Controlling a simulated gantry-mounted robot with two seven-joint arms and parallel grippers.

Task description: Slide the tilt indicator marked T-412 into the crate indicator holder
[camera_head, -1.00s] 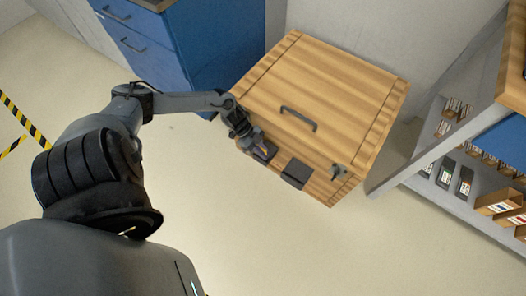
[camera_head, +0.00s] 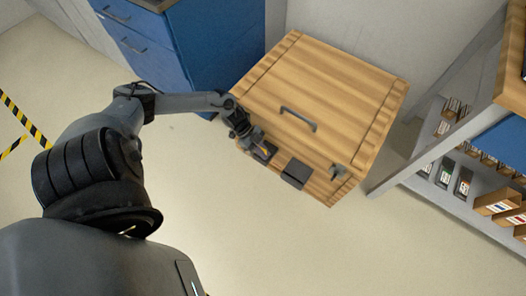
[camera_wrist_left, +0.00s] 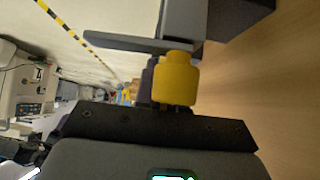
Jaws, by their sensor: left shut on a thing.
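My left gripper (camera_head: 257,146) is at the near left side of the wooden crate (camera_head: 345,85), low by its front face. It is shut on a small dark thing with a yellow part, which I take for the tilt indicator; its marking cannot be read. In the left wrist view, the yellow part (camera_wrist_left: 177,80) shows close to the wood, below a grey plate (camera_wrist_left: 125,42). A dark box-shaped fitting (camera_head: 296,173) is on the crate's front, right of the gripper. I cannot tell whether it is the indicator holder. My right gripper is not in view.
The crate has a dark handle (camera_head: 299,118) on top and a metal latch (camera_head: 338,171) at the front right. A blue cabinet (camera_head: 190,45) stands behind on the left. A shelf unit (camera_head: 415,170) with several small items stands right. The floor in front is clear.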

